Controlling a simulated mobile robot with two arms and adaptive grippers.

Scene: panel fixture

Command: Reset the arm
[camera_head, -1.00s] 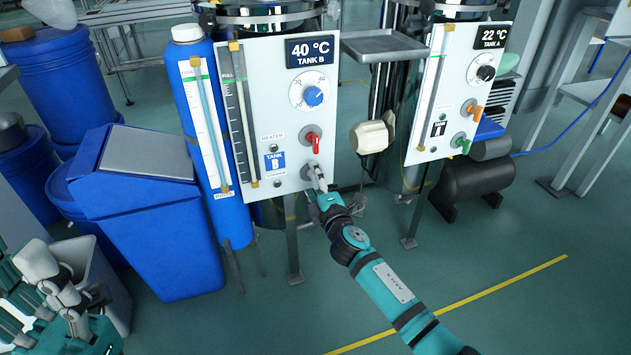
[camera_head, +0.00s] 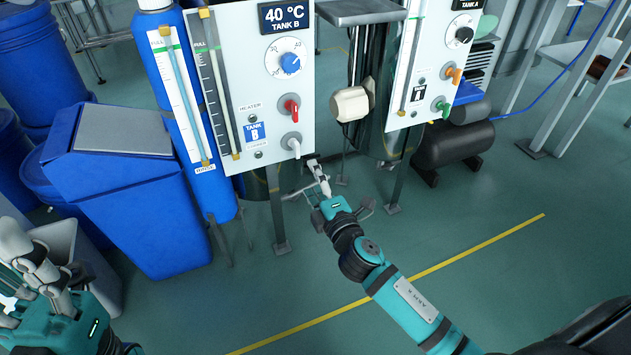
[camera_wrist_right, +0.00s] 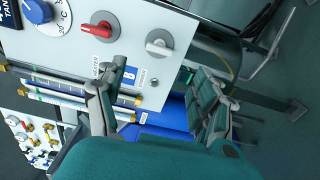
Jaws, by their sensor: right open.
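The Tank B panel (camera_head: 240,110) is white and upright. It carries a blue dial (camera_head: 290,63), a red handle (camera_head: 290,106) and, at its lower right, a white handle (camera_head: 293,146). My right gripper (camera_head: 316,182) is just below and to the right of the white handle, apart from it, open and empty. In the right wrist view its two fingers (camera_wrist_right: 155,85) are spread, with the white handle (camera_wrist_right: 158,44) beyond them. My left gripper (camera_head: 35,262) is at the lower left, partly cut off; its finger gap is unclear.
The Tank A panel (camera_head: 425,70) and a black compressor (camera_head: 455,148) are at the right. Open floor with a yellow line (camera_head: 480,240) lies in front.

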